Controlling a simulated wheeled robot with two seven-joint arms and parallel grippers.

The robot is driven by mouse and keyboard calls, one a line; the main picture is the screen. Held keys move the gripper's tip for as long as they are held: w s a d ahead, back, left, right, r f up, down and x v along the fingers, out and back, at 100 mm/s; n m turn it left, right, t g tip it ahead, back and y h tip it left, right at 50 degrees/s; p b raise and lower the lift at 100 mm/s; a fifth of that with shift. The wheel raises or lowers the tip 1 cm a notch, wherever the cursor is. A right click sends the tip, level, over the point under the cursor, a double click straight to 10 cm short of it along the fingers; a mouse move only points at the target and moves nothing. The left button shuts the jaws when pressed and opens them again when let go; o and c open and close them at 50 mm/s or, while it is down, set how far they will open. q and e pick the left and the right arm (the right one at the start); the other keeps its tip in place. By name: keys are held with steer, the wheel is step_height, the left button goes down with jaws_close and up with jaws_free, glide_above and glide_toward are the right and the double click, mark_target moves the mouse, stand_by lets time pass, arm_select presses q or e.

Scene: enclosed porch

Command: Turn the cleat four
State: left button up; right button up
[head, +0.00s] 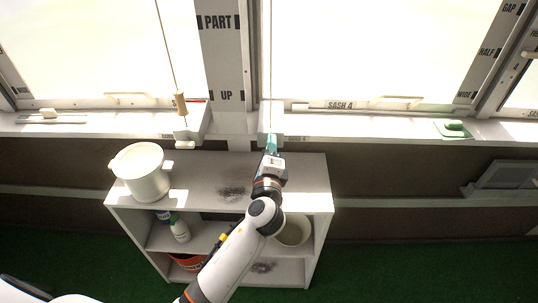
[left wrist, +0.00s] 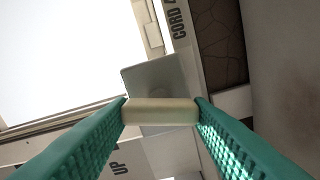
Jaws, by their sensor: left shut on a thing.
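The cleat, a cream bar (left wrist: 160,111), spans between the teal fingers of my left gripper (left wrist: 160,112) in the left wrist view. A flat grey plate (left wrist: 152,82) shows behind it. In the head view my left gripper (head: 272,143) reaches up to the sill block (head: 271,120) below the middle post, and the cleat there is hidden by the gripper. A label beginning "CORD" (left wrist: 181,22) is beside it in the left wrist view. A thin cord (head: 271,60) runs down the window above the block. My right gripper is not in view.
A white shelf unit (head: 318,200) stands below, with a white bucket (head: 142,180) on top at left. Another sill block (head: 190,125) carries a cord with a wooden pull (head: 180,103). A green-handled tool (head: 453,127) lies on the sill at right.

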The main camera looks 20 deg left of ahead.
arm_select(q)
steer(key=shift+f+n+b, duration=0.15)
steer(key=shift+n+b, duration=0.6)
steer(key=shift+n, duration=0.75)
steer(key=o, duration=1)
steer(key=b+v, duration=0.1)
steer(key=v, duration=1.1)
steer(key=shift+s+b, duration=0.1)
steer(key=shift+b, duration=0.25)
